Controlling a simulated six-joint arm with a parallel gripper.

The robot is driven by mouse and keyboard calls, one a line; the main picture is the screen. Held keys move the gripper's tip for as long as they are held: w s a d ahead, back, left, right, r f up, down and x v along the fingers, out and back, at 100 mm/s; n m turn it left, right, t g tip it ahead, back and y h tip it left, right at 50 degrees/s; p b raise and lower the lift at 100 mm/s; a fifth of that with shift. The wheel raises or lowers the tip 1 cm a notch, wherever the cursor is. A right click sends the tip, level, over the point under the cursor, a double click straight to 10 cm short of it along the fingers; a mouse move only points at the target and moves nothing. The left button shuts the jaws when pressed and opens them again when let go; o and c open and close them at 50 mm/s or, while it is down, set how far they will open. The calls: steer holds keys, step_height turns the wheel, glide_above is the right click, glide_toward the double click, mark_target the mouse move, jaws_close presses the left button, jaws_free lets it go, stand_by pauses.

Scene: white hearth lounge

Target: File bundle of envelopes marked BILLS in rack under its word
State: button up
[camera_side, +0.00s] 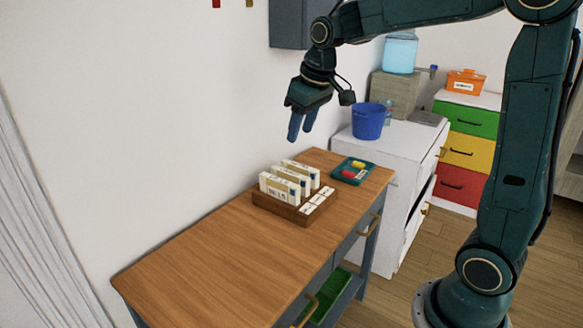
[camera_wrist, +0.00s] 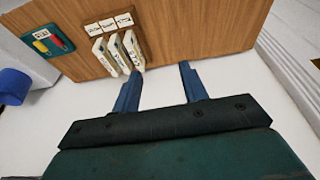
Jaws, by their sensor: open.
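A brown wooden rack (camera_side: 282,211) stands on the wooden table, with three white word labels (camera_side: 318,201) along its front; the words are too small to read. Three cream envelope bundles stand upright in it. The nearest bundle (camera_side: 277,188) carries dark lettering that looks like BILLS; the others' markings are unreadable. In the wrist view the rack (camera_wrist: 92,30) and bundles (camera_wrist: 118,53) show at upper left, left of or beside the fingers. My gripper (camera_side: 301,129) is open and empty, fingers down, high above the rack; it also shows in the wrist view (camera_wrist: 160,66).
A teal tray (camera_side: 340,174) with red and yellow items lies at the table's far end. A blue bucket (camera_side: 368,121) stands on the white cabinet beyond. The white wall runs close behind the table. The table's near left part (camera_side: 200,262) is clear.

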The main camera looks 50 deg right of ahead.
steer(key=s+a+t, duration=0.1)
steer(key=s+a, duration=0.2)
steer(key=s, duration=0.8)
steer(key=s+a+f+t, duration=0.1)
steer(key=s+a, duration=0.3)
steer(key=s, duration=0.7)
steer(key=shift+s+a+f, duration=0.2)
steer(key=shift+s, duration=0.05)
